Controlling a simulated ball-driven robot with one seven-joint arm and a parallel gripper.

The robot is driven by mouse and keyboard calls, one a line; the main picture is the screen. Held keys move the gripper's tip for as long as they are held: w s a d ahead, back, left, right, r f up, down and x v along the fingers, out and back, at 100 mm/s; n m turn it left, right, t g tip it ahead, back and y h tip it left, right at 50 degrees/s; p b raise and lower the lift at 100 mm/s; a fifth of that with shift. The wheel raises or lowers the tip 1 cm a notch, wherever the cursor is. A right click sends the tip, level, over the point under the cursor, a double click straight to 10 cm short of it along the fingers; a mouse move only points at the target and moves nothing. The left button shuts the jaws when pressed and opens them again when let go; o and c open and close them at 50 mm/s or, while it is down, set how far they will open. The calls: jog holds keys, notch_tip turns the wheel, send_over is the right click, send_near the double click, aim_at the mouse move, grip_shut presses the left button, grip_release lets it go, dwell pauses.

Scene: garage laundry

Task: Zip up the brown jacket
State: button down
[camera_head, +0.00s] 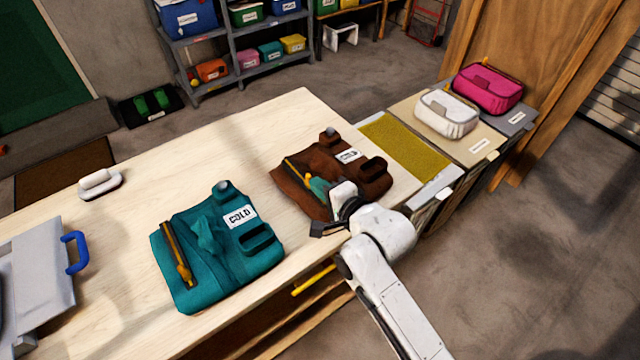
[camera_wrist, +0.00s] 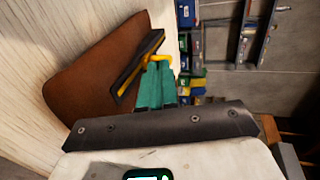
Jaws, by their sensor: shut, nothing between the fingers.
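The brown jacket (camera_head: 330,155) lies folded on the right end of the wooden table, with a white label on it. Its dark zip strip with a yellow edge (camera_head: 298,170) runs along its left part. The jacket also shows in the wrist view (camera_wrist: 90,75), with the zip strip (camera_wrist: 138,65) and a yellow piece at its side. My gripper (camera_head: 318,187) is over the jacket, by the near end of the zip strip. Its green fingers (camera_wrist: 156,88) are shut and empty, with tips close to the yellow piece; I cannot tell if they touch. My wrist hides the jacket's near edge.
A teal jacket (camera_head: 205,250) labelled COLD lies left of the brown one. A white brush-like object (camera_head: 97,182) and a grey case with a blue handle (camera_head: 74,252) are farther left. Bins with a white bag (camera_head: 447,112) and a pink bag (camera_head: 488,88) stand beyond the table's right end.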

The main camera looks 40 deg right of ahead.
aim_at(296, 170)
jog(key=shift+w, duration=0.1)
jog(key=w+b, duration=0.1)
jog(key=w, duration=0.9)
jog(key=shift+w+b, duration=0.15)
jog(key=shift+b, duration=0.2)
